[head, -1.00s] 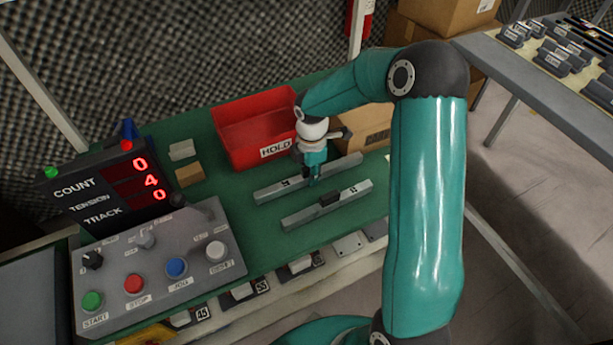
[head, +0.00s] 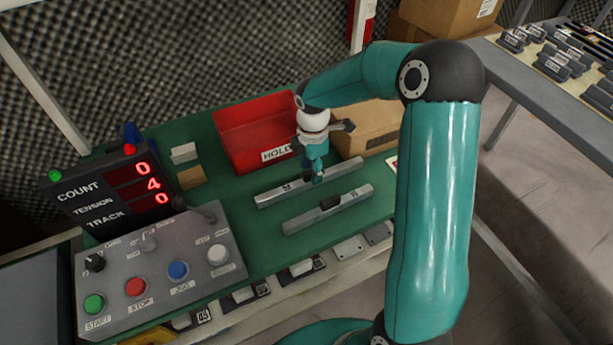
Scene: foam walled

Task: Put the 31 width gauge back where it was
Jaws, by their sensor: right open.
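Two long grey bars lie roughly parallel on the green bench top. The far bar (head: 345,180) and the near bar (head: 350,197) carry small dark marks too small to read. A dark block (head: 330,201) sits on the near bar. I cannot tell which thing is the 31 width gauge, as no 31 is legible. My right gripper (head: 318,180) points down over the far bar, open, with its fingertips at or just above it. I cannot tell whether it touches. My left gripper is not in view.
A red HOLD bin (head: 240,145) and a cardboard box (head: 368,130) stand behind the bars. A control panel (head: 150,265) and a COUNT display (head: 105,195) are at left. Numbered slots line the bench front. A rack table (head: 520,80) with several dark blocks stands at right.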

